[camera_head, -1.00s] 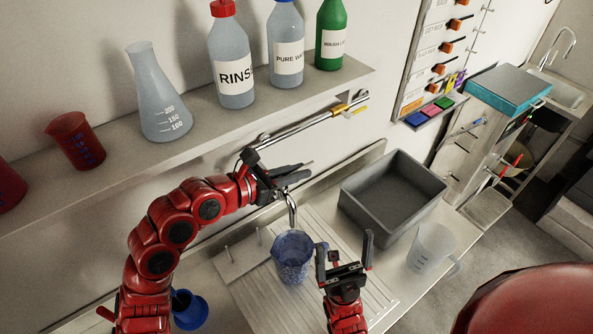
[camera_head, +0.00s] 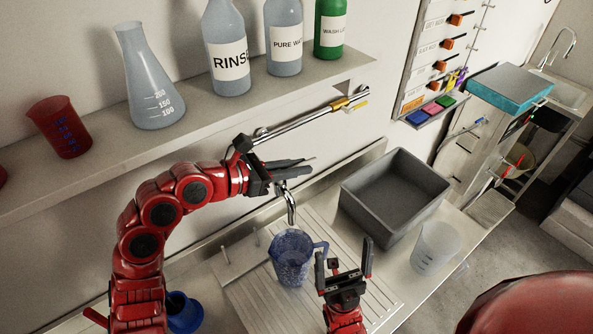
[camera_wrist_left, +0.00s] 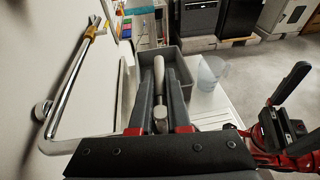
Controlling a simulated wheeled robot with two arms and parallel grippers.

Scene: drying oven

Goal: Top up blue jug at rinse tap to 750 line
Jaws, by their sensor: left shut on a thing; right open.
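The blue translucent jug (camera_head: 290,259) stands upright on the ribbed drainer (camera_head: 246,291), under the curved metal spout of the rinse tap (camera_head: 291,207). Its fill level and the 750 line cannot be read, and no clear water stream shows. My left gripper (camera_head: 299,168) is above the spout, shut on the tap's pale lever, which shows between the fingers in the left wrist view (camera_wrist_left: 160,82). My right gripper (camera_head: 343,252) is open and empty, just right of the jug, with its fingers pointing up. It also shows at the right of the left wrist view.
A grey basin (camera_head: 394,199) sits behind right of the jug. A clear measuring jug (camera_head: 435,246) stands near the counter's right edge. A shelf (camera_head: 200,143) with a flask and bottles runs along the wall above. A wall rail (camera_head: 305,118) passes close to my left gripper.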

